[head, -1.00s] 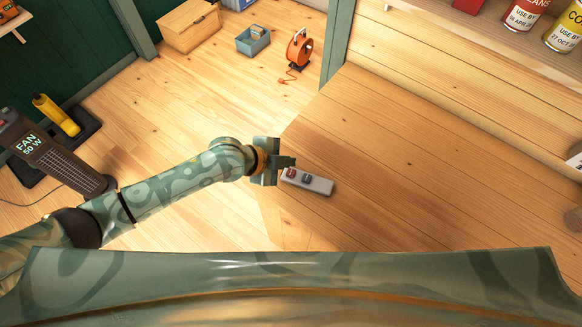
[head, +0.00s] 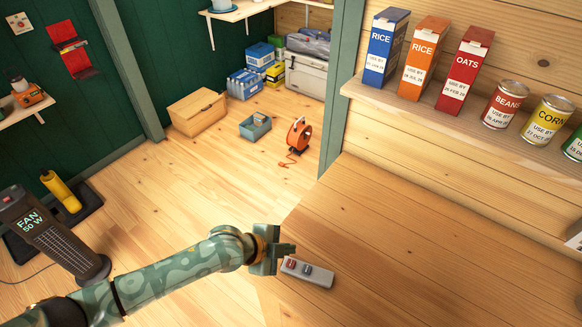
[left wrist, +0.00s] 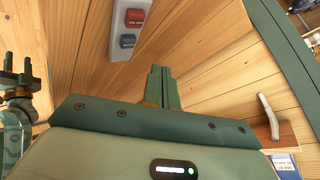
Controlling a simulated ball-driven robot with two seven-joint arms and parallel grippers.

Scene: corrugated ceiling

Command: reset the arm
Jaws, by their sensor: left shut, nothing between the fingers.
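My left gripper (head: 286,250) is shut and empty at the end of my arm, which comes in from the lower left. In the head view it appears just beside a grey switch box (head: 318,275) with a red and a dark switch; I cannot tell whether they touch. In the left wrist view my left gripper's fingers (left wrist: 160,88) are together, and the switch box (left wrist: 122,47) shows above and to the left of them, with a red and a blue switch. My right gripper (left wrist: 17,78) shows at the left edge of that view, its fingers apart and nothing between them.
The switch box is on a broad wooden surface (head: 430,240). A shelf (head: 415,107) at right holds boxes and cans. A fan (head: 45,235) stands at left. An orange cable reel (head: 299,136), blue bin (head: 255,126) and wooden chest (head: 197,112) stand on the floor behind. A lever (left wrist: 268,115) shows at right.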

